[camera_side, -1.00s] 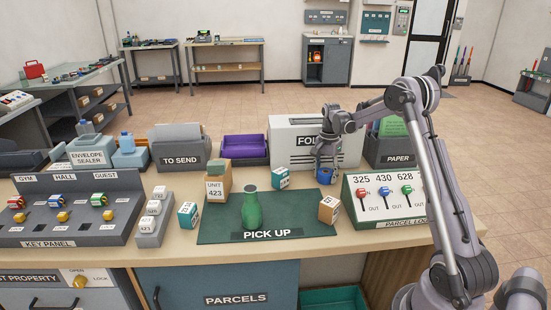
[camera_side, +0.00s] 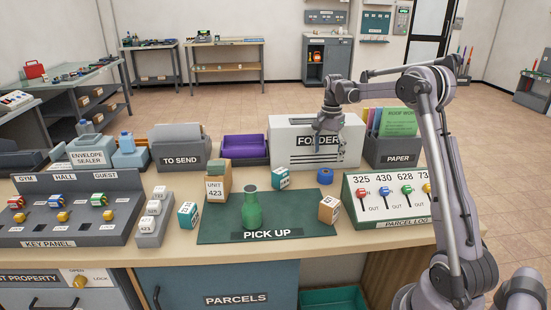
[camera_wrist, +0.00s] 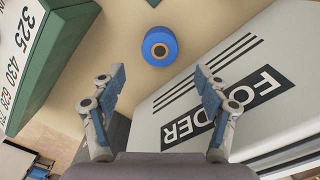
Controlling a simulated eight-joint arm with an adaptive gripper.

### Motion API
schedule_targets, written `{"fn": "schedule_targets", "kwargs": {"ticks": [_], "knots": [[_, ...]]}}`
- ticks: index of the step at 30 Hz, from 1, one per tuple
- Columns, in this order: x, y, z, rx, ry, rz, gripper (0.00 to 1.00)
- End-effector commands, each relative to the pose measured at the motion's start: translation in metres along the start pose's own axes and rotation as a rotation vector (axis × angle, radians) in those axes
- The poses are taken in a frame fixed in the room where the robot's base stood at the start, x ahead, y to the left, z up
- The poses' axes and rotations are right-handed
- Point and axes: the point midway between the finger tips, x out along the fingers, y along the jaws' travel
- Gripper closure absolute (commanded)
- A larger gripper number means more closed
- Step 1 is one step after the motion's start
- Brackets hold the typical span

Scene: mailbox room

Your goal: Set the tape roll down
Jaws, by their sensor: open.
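The tape roll is a small blue ring with a dark core (camera_side: 325,176). It lies flat on the table between the green mat and the folder machine. In the wrist view the tape roll (camera_wrist: 160,46) shows at the top middle, beyond my fingertips. My gripper (camera_side: 328,127) hangs above it, in front of the folder machine's face. In the wrist view my gripper (camera_wrist: 160,82) has its two fingers spread wide with nothing between them.
The white folder machine (camera_side: 290,138) stands behind the roll. A green vase (camera_side: 251,210) stands on the pick up mat (camera_side: 222,226). A paper holder (camera_side: 392,152) is at the back right.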

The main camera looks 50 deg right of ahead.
Motion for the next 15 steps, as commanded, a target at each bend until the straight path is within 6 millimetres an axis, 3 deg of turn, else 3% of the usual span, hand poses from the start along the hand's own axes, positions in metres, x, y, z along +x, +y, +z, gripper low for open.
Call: {"fn": "schedule_targets", "kwargs": {"ticks": [3,10,15], "knots": [[-0.018,0.0,0.0,0.0,0.0,0.0,0.26],[-0.035,0.0,0.002,-0.006,0.001,-0.002,0.26],[-0.051,-0.002,0.031,-0.108,0.025,-0.034,0.26]]}}
